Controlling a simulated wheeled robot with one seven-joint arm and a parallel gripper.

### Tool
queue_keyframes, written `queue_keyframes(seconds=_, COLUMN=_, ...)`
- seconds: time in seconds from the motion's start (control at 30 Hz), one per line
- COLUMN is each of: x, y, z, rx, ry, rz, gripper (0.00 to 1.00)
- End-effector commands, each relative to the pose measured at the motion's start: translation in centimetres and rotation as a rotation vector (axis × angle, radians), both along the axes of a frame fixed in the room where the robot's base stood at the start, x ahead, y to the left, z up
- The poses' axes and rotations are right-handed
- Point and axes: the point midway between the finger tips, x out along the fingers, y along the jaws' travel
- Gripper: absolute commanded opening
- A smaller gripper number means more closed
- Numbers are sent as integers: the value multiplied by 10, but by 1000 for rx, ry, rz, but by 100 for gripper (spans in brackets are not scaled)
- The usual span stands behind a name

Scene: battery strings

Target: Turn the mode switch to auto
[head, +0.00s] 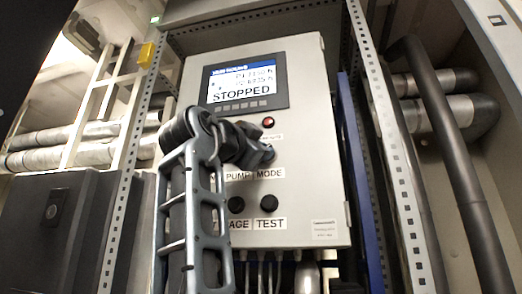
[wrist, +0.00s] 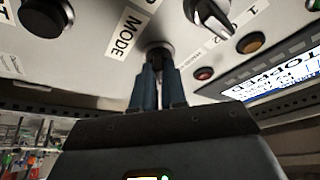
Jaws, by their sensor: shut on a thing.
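The mode switch is a dark round knob (wrist: 160,50) on the light grey control panel, beside the MODE label (wrist: 126,32) in the wrist view. My gripper (wrist: 158,78) has its two blue-grey fingers closed on this knob. In the head view my gripper (head: 262,155) reaches the panel just above the MODE label (head: 271,173), and my arm hides part of the panel. The knob's pointer and its position marks are covered by my fingers, so I cannot tell its setting.
The display (head: 245,82) reads STOPPED. A red lamp (head: 268,122) sits above the knob. Another rotary switch (wrist: 210,14) with a light pointer is nearby in the wrist view. Two black knobs (head: 237,204) (head: 269,203) sit below. Perforated metal posts (head: 397,170) flank the panel.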

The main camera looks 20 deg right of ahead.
Motion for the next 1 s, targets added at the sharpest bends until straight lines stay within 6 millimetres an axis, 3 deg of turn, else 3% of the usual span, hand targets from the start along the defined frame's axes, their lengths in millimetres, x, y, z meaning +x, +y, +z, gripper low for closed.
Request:
queue_keyframes(seconds=0.33, x=0, y=0, z=0, rx=4, ry=-4, rz=1, gripper=0)
queue_keyframes(seconds=0.37, x=0, y=0, z=0, rx=4, ry=-4, rz=1, gripper=13)
queue_keyframes(seconds=0.63, x=0, y=0, z=0, rx=3, ry=-3, rz=0, gripper=37)
queue_keyframes(seconds=1.0, x=-4, y=5, z=-2, rx=1, ry=-3, rz=1, gripper=37)
